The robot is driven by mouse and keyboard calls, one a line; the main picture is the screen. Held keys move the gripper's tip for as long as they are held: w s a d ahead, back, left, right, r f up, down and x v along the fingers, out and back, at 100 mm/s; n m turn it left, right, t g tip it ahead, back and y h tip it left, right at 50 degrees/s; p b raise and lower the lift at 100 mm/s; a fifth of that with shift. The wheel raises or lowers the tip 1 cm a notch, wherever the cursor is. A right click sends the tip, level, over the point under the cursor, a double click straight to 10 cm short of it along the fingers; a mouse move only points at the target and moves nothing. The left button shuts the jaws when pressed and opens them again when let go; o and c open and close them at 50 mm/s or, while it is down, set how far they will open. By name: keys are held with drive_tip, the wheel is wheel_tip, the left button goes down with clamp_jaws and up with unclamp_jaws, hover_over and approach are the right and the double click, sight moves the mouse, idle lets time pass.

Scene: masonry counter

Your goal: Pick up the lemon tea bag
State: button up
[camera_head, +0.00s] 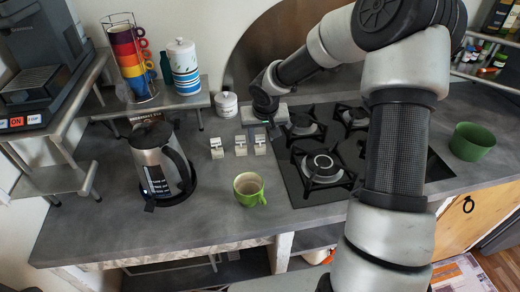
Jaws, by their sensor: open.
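Three small whitish items, perhaps tea bags, stand in a row on the grey counter: a left one (217,148), a middle one (240,146) and a right one (260,145). Their labels are too small to read, so I cannot tell which is lemon. My gripper (270,131) is open and points down just behind and slightly right of the right item. Its fingertips are small and partly unclear, and nothing shows held in it.
A green mug (248,189) stands in front of the row. A steel kettle (160,165) is at left, a white lidded jar (226,105) behind. A black cooktop (305,180) lies at right, with a green bowl (472,142) beyond. Clear counter surrounds the mug.

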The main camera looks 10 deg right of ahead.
sight(260, 138)
drive_tip(key=x, duration=0.4)
drive_tip(key=shift+w+a+f, duration=0.1)
drive_tip(key=shift+w+f, duration=0.15)
drive_tip(key=c, duration=0.8)
